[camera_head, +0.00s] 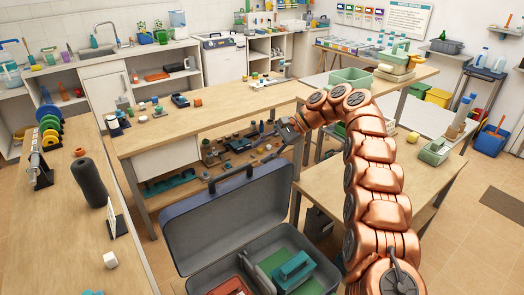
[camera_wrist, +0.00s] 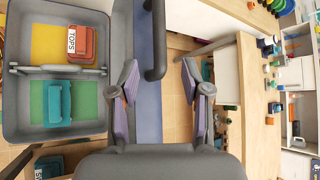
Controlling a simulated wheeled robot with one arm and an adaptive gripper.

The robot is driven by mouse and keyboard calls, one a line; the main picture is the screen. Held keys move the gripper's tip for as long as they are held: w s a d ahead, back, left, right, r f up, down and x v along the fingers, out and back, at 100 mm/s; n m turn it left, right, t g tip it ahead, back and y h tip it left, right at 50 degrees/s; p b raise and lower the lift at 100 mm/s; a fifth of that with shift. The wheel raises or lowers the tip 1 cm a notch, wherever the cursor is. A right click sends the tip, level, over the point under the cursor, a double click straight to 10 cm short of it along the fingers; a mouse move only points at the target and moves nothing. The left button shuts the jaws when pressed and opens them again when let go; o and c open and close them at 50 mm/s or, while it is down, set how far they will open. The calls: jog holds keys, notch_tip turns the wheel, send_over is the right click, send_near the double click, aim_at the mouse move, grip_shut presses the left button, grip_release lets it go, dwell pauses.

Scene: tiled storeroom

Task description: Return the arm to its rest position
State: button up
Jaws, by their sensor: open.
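My copper-coloured arm rises at the right of the head view and bends over at the top, with my gripper (camera_head: 280,135) hanging at its end, partly small and dark there. An open grey-blue case (camera_head: 225,218) stands below and nearer the camera in the head view. Its tray also shows at the left of the wrist view (camera_wrist: 15,95). It holds a teal block-like item (camera_head: 293,268) on green and an orange item (camera_wrist: 80,44) marked TOPS on yellow.
A wooden workbench (camera_head: 225,98) with small items stands behind the case. Another wooden table (camera_head: 325,185) is beside my arm, and a left bench (camera_head: 60,215) holds a dark roller (camera_head: 88,182). Tiled floor shows at the right.

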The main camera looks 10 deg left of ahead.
jog(key=s+d+r+n+t+h, duration=0.1)
jog(key=s+d+r+h, duration=0.15)
jog(key=s+d, duration=0.5)
jog(key=s+d+r+n+h, duration=0.1)
jog(key=s+d+r, duration=0.3)
jog(key=s+d, duration=0.3)
jog(key=s+d+f+n+h, duration=0.1)
jog(key=s+d+f+h, duration=0.1)
jog(key=s+d, duration=0.5)
jog(key=s+d+f+n+h, duration=0.1)
jog(key=s+d+f, duration=0.3)
jog(key=s, duration=1)
jog(key=s+d+f+n+t+h, duration=0.1)
jog(key=s+d+f+h, duration=0.2)
jog(key=s+d, duration=0.6)
jog(key=shift+s+d+f, duration=0.15)
jog(key=shift+s+d, duration=0.25)
jog(key=shift+s, duration=0.8)
